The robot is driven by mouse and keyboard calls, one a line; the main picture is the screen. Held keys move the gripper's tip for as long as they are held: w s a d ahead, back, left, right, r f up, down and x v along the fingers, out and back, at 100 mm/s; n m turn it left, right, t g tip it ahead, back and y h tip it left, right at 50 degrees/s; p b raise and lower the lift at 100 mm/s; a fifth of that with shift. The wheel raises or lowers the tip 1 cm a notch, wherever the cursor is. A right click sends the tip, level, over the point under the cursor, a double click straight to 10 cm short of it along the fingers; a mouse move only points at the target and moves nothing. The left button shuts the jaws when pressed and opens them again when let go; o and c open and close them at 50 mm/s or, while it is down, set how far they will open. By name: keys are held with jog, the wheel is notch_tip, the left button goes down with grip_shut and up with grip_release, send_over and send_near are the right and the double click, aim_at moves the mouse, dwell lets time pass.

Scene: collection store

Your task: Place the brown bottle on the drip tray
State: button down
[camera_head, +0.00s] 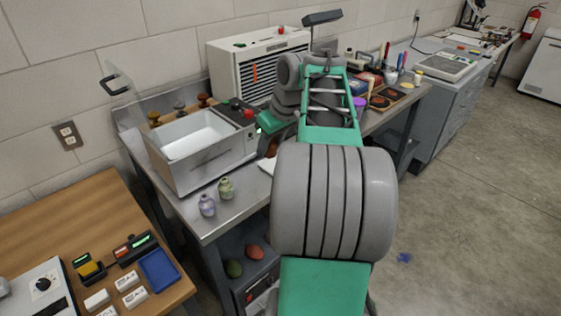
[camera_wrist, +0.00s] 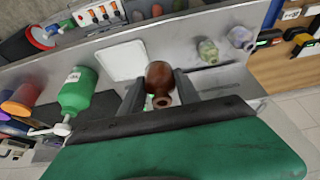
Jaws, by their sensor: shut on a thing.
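The brown bottle (camera_wrist: 159,74) is round, with its open neck towards the wrist camera. My gripper (camera_wrist: 161,88) is shut on it, one dark finger on each side. A flat white tray with rounded corners, which looks like the drip tray (camera_wrist: 121,61), lies on the steel bench just left of the bottle in the wrist view. The bottle overlaps the tray's near edge in that picture; I cannot tell its height above the bench. In the head view my arm hides most of this, and only a corner of the white tray (camera_head: 266,167) shows.
Two small vases, one green (camera_head: 226,188) and one purple (camera_head: 207,205), stand near the bench's front edge. A steel basin (camera_head: 197,137) stands behind them. A green pump bottle (camera_wrist: 77,91) stands left of the tray in the wrist view.

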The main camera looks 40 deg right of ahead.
jog(key=w+d+f, duration=0.2)
jog(key=d+f, duration=0.1)
jog(key=w+d+f+p, duration=0.1)
jog(key=d+f, duration=0.1)
jog(key=d, duration=0.1)
jog(key=w+d+f, duration=0.2)
jog(key=d+f, duration=0.1)
jog(key=shift+w+f, duration=0.3)
jog(key=shift+w, duration=0.05)
notch_tip(320, 180, down, 3)
jog(key=shift+r+p, duration=0.15)
jog(key=shift+p, duration=0.3)
jog(key=shift+a, duration=0.1)
jog(key=shift+f, duration=0.3)
jog(key=c, duration=0.9)
grip_release()
